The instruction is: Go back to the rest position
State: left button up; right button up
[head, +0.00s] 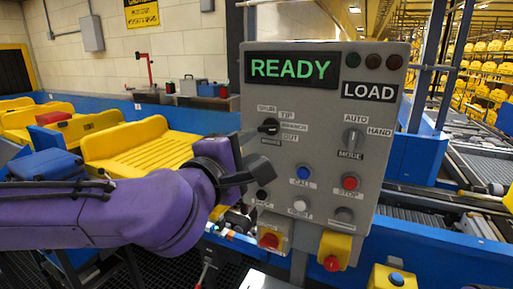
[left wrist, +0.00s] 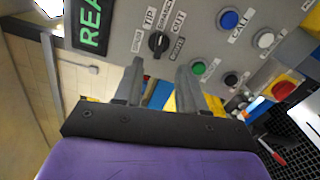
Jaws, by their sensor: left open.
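My left gripper (head: 258,168) is in front of the lower left of a grey control panel (head: 325,120), its purple arm coming in from the left. In the left wrist view the two grey fingers (left wrist: 158,72) stand apart with nothing between them. Beyond them are a black selector knob (left wrist: 158,43), a green button (left wrist: 198,67) and a blue button (left wrist: 228,19). The fingers appear apart from the panel, though the exact gap is hard to judge. The display (head: 291,69) reads READY in green. My right gripper is not in view.
The panel also carries a mode knob (head: 353,140) and a red stop button (head: 350,182). Yellow boxes with red buttons (head: 332,263) hang below it. Yellow trays (head: 135,145) and a blue case (head: 46,165) are at the left. A conveyor (head: 480,165) runs at the right.

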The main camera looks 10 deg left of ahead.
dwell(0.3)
pick_arm(q)
jog(key=w+a+f+m+g+y+b, duration=0.1)
jog(key=a+f+m+g+y, duration=0.15)
jog(key=f, duration=1.55)
jog(key=a+f+m+g+y+b, duration=0.15)
jog(key=f+g, duration=0.25)
jog(key=f, duration=1.5)
jog(key=s+a+f+m+g+y, duration=0.15)
jog(key=s+a+f, duration=0.25)
jog(key=s+f, duration=0.45)
jog(key=s+a+f+m+g, duration=0.3)
jog(key=s+a+f, duration=0.15)
jog(key=f, duration=0.75)
jog(key=s+a+f+g, duration=0.1)
jog(key=s+f, duration=0.1)
jog(key=s, duration=0.3)
jog(key=s+a+f+m+g+y+b, duration=0.1)
jog(key=s+a+f, duration=0.1)
jog(key=s, duration=0.3)
jog(key=s+a+f+m+g+b, duration=0.1)
jog(key=s+f, duration=0.3)
jog(key=s, duration=0.1)
jog(key=shift+a+f, duration=0.2)
jog(key=shift+a, duration=0.15)
jog(key=shift+m, duration=0.25)
